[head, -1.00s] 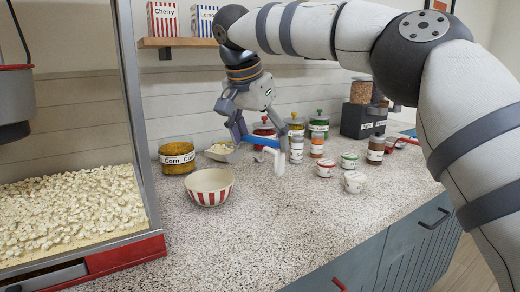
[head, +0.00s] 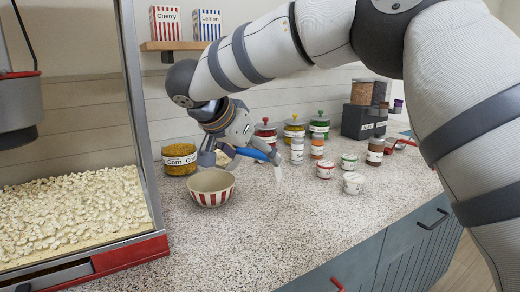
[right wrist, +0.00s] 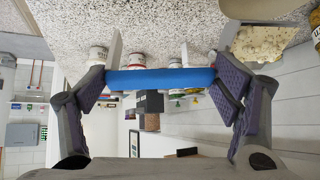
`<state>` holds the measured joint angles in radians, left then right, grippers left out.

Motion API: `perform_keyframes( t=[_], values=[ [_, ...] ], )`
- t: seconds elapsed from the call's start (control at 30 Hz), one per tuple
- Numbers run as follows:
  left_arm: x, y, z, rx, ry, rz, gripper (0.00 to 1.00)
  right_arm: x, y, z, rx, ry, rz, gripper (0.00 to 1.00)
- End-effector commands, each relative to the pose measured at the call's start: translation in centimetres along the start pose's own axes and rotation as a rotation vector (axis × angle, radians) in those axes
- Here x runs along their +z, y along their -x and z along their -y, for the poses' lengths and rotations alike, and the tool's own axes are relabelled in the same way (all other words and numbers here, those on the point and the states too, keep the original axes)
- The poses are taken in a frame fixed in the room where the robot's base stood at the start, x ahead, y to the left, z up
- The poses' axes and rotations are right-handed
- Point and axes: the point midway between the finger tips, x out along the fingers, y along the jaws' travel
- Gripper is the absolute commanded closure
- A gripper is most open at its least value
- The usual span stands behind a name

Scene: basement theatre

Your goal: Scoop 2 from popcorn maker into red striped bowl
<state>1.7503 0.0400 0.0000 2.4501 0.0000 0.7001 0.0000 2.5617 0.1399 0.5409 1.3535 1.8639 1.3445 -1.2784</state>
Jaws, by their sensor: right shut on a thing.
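The popcorn maker (head: 128,255) stands at the left, with a bed of popcorn (head: 70,215) inside. The red striped bowl (head: 211,197) is upright on the counter to its right; no popcorn shows clearly in it. My right gripper (head: 228,148) is shut on the blue handle (head: 257,154) of a scoop, above and behind the bowl's right side. The handle crosses between both fingers in the right wrist view (right wrist: 160,80). Popcorn (right wrist: 268,42) shows in the scoop there. In the head view the fingers partly hide the scoop. My left gripper is not in view.
A corn jar (head: 179,159) stands just behind the bowl. Lidded jars (head: 294,128), shakers and small tubs (head: 353,183) stand to the right. A shelf (head: 180,45) with striped boxes hangs above. The front counter is clear.

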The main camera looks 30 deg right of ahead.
Motion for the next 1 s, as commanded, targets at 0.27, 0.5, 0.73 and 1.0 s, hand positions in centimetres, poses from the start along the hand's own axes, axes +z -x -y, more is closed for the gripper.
perform_keyframes(
  t=[0.27, 0.5, 0.73, 1.0],
  values=[
    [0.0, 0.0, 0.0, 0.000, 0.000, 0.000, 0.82, 2.2, 0.8, 0.1, -0.004, 0.018, -0.314, 0.75],
    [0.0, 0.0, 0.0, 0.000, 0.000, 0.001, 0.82, 3.9, 1.3, 0.1, -0.011, 0.025, -0.584, 0.75],
    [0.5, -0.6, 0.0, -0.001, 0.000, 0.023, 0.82, 5.2, 1.4, 0.1, -0.011, 0.028, -0.765, 0.75],
    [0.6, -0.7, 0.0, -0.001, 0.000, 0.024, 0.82, 5.2, 1.7, 0.0, -0.015, 0.022, -0.810, 0.75]
  ],
)
